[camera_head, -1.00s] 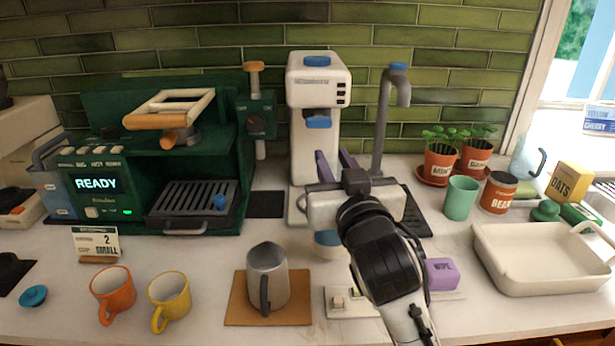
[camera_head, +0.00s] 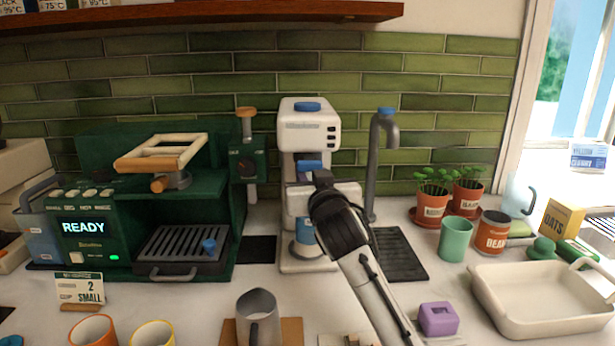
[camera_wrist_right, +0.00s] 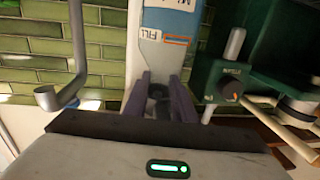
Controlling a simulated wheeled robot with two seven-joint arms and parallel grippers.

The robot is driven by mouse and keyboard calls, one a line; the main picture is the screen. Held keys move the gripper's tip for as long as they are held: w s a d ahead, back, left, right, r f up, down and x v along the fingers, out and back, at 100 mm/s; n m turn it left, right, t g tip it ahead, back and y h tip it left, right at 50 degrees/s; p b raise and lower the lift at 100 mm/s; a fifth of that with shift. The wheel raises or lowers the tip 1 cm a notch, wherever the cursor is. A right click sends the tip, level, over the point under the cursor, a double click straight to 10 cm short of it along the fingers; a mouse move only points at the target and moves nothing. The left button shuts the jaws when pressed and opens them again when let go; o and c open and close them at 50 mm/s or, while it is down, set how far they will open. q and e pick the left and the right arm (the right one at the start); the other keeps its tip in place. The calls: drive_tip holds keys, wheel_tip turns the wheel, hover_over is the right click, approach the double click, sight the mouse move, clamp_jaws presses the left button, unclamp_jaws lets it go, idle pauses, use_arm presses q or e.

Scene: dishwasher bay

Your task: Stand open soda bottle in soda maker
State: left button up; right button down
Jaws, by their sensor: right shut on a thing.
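The white soda maker (camera_head: 309,112) with a blue top button stands against the tiled wall, and its blue nozzle part (camera_head: 309,166) shows above my gripper. The soda bottle (camera_head: 305,232) has a blue band and looks upright in front of the column, over the soda maker's base. Whether it touches the base I cannot tell. My right gripper (camera_head: 318,200) hides its upper part in the head view. In the right wrist view the purple fingers (camera_wrist_right: 164,98) close around the upper part of the bottle (camera_wrist_right: 171,22), whose blue label and "FILL" mark show. My left gripper is out of view.
A grey tap (camera_head: 373,165) with a dark drain mat (camera_head: 398,255) is just right of the soda maker. The green coffee machine (camera_head: 130,215) is to the left. A metal pitcher (camera_head: 257,312) stands in front. A purple block (camera_head: 438,318) and cream tray (camera_head: 545,298) are at right.

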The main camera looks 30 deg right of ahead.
drive_tip(key=x, duration=0.2)
drive_tip(key=shift+w+d, duration=0.1)
drive_tip(key=shift+w, duration=0.15)
drive_tip(key=shift+w+d+f+b, duration=0.1)
drive_tip(key=shift+w+f+b, duration=0.05)
drive_tip(key=shift+b, duration=0.3)
drive_tip(key=shift+f+b, duration=0.55)
drive_tip(key=shift+f, duration=0.15)
drive_tip(key=c, duration=1.5)
unclamp_jaws()
drive_tip(key=shift+f, duration=0.1)
drive_tip(key=shift+o, duration=0.2)
drive_tip(key=shift+r, duration=0.2)
drive_tip(key=b+v, duration=0.1)
drive_tip(key=v, duration=1.1)
